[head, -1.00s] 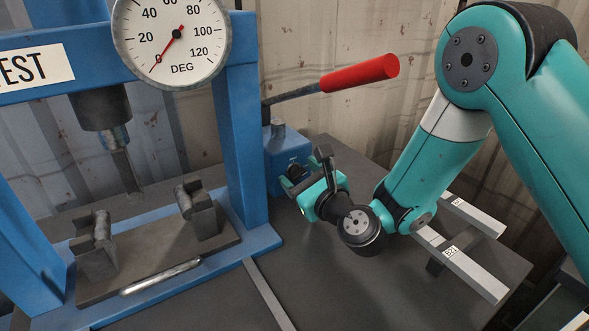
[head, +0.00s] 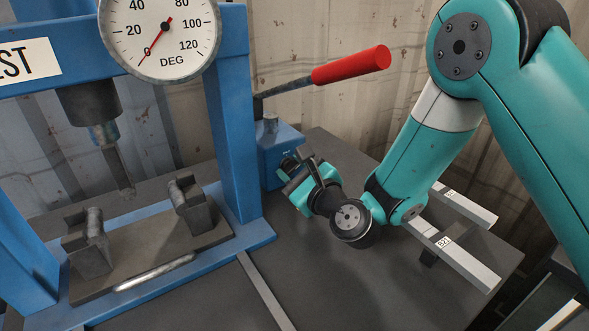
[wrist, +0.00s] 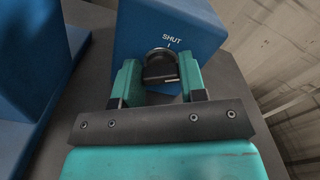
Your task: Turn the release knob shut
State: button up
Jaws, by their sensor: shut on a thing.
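The release knob (wrist: 161,66) is a dark round knob on the front face of the blue pump box (wrist: 200,22). The word SHUT and a short tick are printed just above it in the wrist view. My gripper (wrist: 160,80) is shut on the knob, one teal finger on each side. In the head view my gripper (head: 287,172) is at the front of the blue pump box (head: 272,150) and mostly hides the knob. I cannot clearly tell where the knob's pointer stands.
A red-handled lever (head: 350,65) rises from the pump box. The blue press frame (head: 235,130) stands to the left, with a dial gauge (head: 160,30) near 0 and a metal rod (head: 155,272) on its base. Bare table lies in front.

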jog(key=n, duration=0.6)
jog(key=shift+s+a, duration=0.1)
jog(key=n, duration=0.5)
jog(key=shift+f+n+b, duration=0.15)
jog(key=shift+n+b, duration=0.15)
jog(key=shift+b, duration=0.05)
jog(key=o, duration=0.9)
